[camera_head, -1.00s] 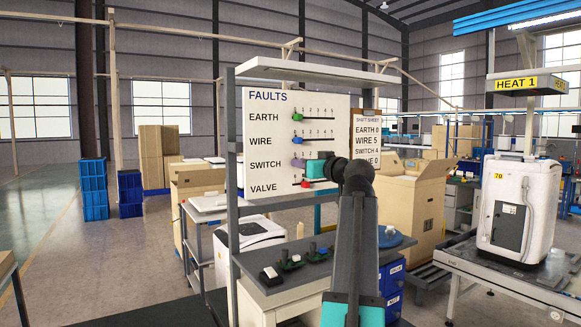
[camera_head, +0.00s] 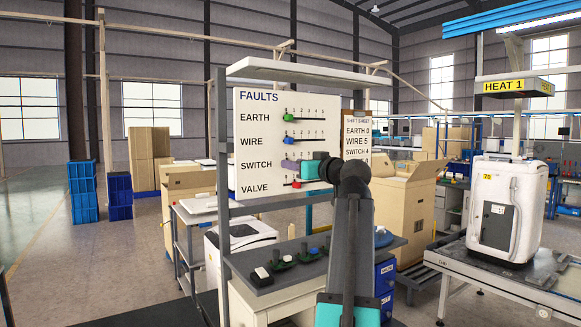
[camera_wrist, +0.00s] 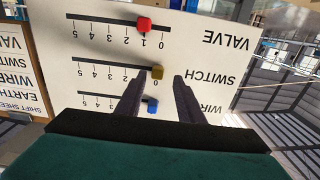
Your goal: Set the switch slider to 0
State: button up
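A white FAULTS board (camera_head: 265,105) carries rows for earth, wire, switch and valve. The switch slider (camera_wrist: 157,72) is a yellow knob in the upside-down wrist view, at the 0 end of its slot. In the head view it is hidden behind my fingers. My gripper (camera_wrist: 160,76) is open, its two dark fingertips on either side of the yellow knob in the picture, with gaps showing. Whether the tips reach the board is unclear. In the head view my gripper (camera_head: 291,165) is at the switch row.
The red valve slider (camera_wrist: 144,25) is at about 1. The blue wire slider (camera_wrist: 152,106), close by a finger, is at about 0. The green earth slider (camera_head: 289,117) is at the low end. A shift sheet (camera_head: 356,130) hangs right of the board, above a grey bench (camera_head: 262,295).

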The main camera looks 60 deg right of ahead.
jog(key=b+v, duration=0.2)
jog(key=v, duration=0.9)
jog(key=shift+s+b, duration=0.25)
jog(key=shift+b, duration=0.05)
jog(key=shift+a+f, duration=0.1)
